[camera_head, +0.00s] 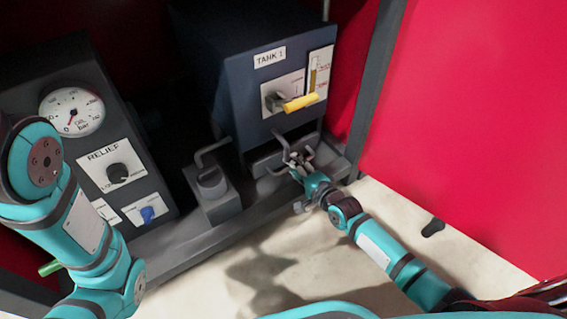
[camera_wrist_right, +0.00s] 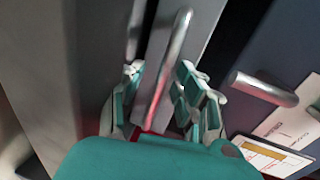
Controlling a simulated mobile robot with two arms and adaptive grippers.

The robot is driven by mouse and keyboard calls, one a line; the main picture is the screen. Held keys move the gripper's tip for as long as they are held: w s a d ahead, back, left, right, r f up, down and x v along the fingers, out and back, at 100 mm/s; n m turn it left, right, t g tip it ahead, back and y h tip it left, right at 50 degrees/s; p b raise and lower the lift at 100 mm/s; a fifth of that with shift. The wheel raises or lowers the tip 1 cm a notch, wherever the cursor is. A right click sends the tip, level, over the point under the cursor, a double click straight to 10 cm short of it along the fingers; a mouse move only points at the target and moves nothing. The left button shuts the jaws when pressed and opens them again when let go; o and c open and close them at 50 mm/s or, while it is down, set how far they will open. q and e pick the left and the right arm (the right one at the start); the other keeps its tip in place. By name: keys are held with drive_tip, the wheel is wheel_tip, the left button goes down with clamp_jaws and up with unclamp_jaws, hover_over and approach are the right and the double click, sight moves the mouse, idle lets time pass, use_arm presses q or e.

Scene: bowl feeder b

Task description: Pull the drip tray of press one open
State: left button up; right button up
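A low grey tray (camera_head: 262,166) sits under the dark blue box labelled TANK 1 (camera_head: 268,92). I cannot tell whether the tray is open or closed. My right gripper (camera_head: 298,158) is at the tray's front, by a bent metal handle. In the right wrist view the gripper (camera_wrist_right: 163,92) is open. No label reading press one is visible.
A yellow lever (camera_head: 301,102) sticks out from the tank's front. Another grey bar (camera_wrist_right: 264,88) is right of the gripper in the wrist view. A grey block with a bent pipe (camera_head: 212,190) stands left of the tray. A gauge panel (camera_head: 110,140) is at left, a red wall (camera_head: 470,120) at right.

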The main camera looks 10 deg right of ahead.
drive_tip(key=shift+w, duration=0.2)
clamp_jaws()
idle(0.5)
